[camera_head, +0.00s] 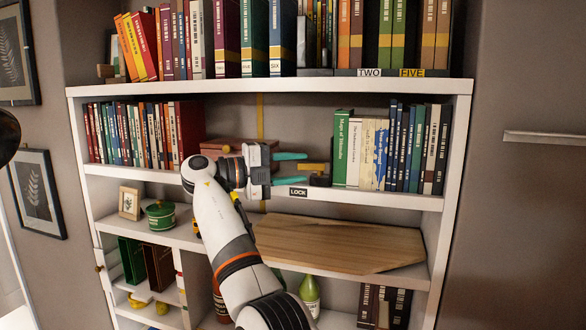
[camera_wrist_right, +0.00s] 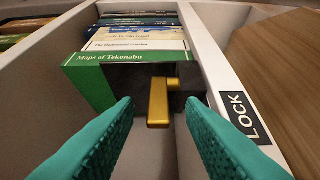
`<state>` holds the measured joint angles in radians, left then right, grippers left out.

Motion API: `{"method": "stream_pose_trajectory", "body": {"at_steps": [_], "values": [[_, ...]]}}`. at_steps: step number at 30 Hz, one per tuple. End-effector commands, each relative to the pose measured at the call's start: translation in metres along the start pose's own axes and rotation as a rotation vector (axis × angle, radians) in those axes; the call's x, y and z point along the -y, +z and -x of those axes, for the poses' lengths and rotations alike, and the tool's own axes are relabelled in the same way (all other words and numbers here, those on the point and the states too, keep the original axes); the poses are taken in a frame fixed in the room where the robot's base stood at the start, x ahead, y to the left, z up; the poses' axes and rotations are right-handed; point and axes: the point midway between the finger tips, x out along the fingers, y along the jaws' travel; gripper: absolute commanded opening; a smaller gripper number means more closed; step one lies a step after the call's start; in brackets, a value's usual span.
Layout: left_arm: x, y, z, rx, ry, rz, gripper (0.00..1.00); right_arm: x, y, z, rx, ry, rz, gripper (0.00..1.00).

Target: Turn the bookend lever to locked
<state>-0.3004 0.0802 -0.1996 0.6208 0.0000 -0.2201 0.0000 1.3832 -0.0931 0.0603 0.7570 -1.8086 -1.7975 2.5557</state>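The brass bookend lever (camera_head: 314,167) is on a dark bookend block (camera_head: 322,179), at the left end of the right-hand book row on the middle shelf. In the right wrist view the lever (camera_wrist_right: 158,104) is an L-shaped gold piece in front of the green book. A black LOCK label (camera_head: 298,192) is on the shelf edge below; it also shows in the wrist view (camera_wrist_right: 241,117). My right gripper (camera_head: 304,163) is open, its teal fingers pointing at the lever. The lever shows between the fingertips with gaps on both sides. My left gripper is not in view.
The green book (camera_head: 342,147) and several others stand right of the bookend. A brown box-like stack (camera_head: 228,146) lies behind my right wrist. A wooden board (camera_head: 340,245) lies on the shelf below. The white shelf above (camera_head: 270,87) limits height.

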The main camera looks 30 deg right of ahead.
Motion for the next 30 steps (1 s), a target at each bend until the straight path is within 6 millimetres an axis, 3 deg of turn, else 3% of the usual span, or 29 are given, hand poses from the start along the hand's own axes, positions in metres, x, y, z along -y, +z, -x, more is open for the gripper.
{"method": "stream_pose_trajectory", "body": {"at_steps": [5,10,18,30], "values": [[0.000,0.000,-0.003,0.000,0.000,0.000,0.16,0.000,0.000,0.004,-0.002,0.000,-0.001,0.36],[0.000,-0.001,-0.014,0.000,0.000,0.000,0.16,0.002,0.000,0.028,-0.003,0.003,0.000,0.36],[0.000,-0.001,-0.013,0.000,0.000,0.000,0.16,-0.002,-0.001,0.063,-0.002,0.000,0.002,0.36],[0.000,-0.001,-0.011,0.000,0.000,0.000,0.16,0.000,0.000,0.076,0.000,0.000,0.000,0.36]]}}
